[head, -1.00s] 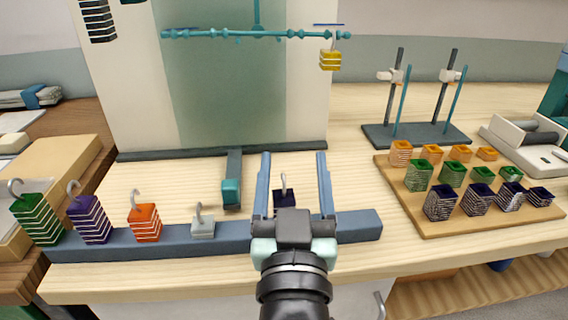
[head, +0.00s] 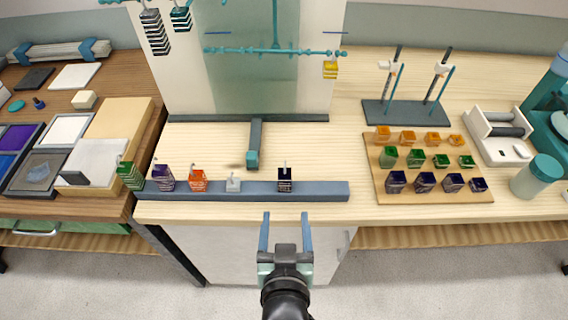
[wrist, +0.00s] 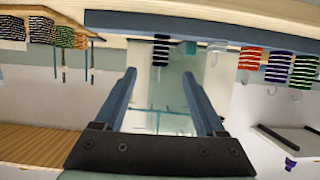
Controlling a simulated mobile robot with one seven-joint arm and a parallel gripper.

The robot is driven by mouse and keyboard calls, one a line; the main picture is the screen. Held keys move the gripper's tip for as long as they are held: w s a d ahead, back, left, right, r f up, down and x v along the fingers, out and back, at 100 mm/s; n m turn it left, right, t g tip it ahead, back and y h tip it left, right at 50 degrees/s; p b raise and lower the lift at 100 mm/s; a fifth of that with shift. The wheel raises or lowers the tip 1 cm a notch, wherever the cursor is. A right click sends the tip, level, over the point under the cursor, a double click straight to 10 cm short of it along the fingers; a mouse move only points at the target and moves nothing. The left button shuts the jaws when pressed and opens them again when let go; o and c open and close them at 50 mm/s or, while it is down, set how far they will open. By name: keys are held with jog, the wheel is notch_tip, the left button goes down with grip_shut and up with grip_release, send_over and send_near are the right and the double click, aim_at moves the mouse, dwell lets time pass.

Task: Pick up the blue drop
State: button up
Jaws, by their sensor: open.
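A small dark blue piece (head: 39,103), which looks like the blue drop, lies on the brown side table at the far left of the head view. A small blue-violet shape in the lower right corner of the wrist view (wrist: 291,163) looks like the same piece. My gripper (head: 285,214) is open and empty. It is in front of the light table's front edge, far to the right of the blue piece. In the wrist view, nothing is held between the two fingers (wrist: 159,73).
A grey-blue rail (head: 325,191) with several striped hooked weights runs along the table front. A wooden board (head: 430,197) of coloured blocks is at right. Near the blue piece are a teal disc (head: 13,104), a cream block (head: 84,99) and a white tile (head: 75,76).

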aim_at(285, 186)
jog(key=x, duration=1.2)
jog(key=shift+w+f+p, duration=0.1)
jog(key=shift+f+p, duration=0.25)
jog(key=shift+f, duration=0.1)
grip_shut()
